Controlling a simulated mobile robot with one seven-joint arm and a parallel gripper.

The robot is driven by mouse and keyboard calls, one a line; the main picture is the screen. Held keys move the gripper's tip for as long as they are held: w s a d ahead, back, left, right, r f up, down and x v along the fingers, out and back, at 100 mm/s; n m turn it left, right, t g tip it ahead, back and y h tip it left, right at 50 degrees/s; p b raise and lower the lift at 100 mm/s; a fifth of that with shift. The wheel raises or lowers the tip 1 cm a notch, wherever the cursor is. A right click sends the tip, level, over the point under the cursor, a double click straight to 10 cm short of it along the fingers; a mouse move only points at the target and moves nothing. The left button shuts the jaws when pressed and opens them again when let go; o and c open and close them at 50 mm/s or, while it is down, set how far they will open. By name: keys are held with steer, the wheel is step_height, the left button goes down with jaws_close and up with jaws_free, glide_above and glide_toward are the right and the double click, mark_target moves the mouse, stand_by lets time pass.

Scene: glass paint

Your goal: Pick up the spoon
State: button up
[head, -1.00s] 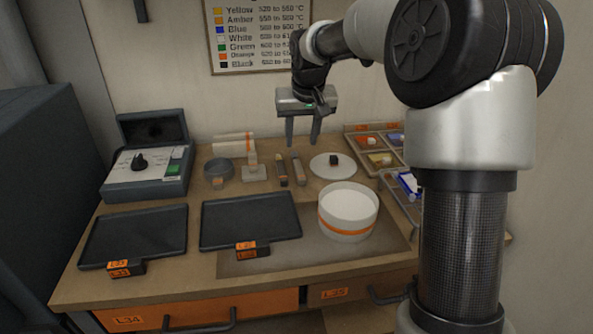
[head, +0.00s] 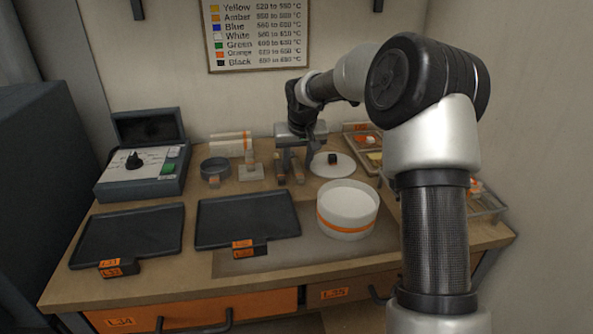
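Two slim tools lie side by side at the back middle of the bench in the head view: a dark-tipped one on the left (head: 280,174) and a greyer one on the right (head: 298,173). One may be the spoon, but they are too small and partly covered to tell. My gripper (head: 295,164) is lowered over these tools, its fingers pointing down and apart. Its fingers hide part of both tools. I cannot tell whether a finger touches either one.
A grey ring dish (head: 215,172) and a small stand (head: 250,172) are just left. A white plate with a black block (head: 345,168) is close right. A white bowl with an orange band (head: 347,210) stands in front. Two black trays (head: 130,235) (head: 245,220) lie front left.

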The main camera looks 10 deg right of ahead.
mark_target(297, 166)
steer(key=shift+f, duration=0.1)
stand_by(0.4)
jaws_close()
step_height(297, 166, up, 10)
steer(key=p, duration=0.2)
stand_by(0.4)
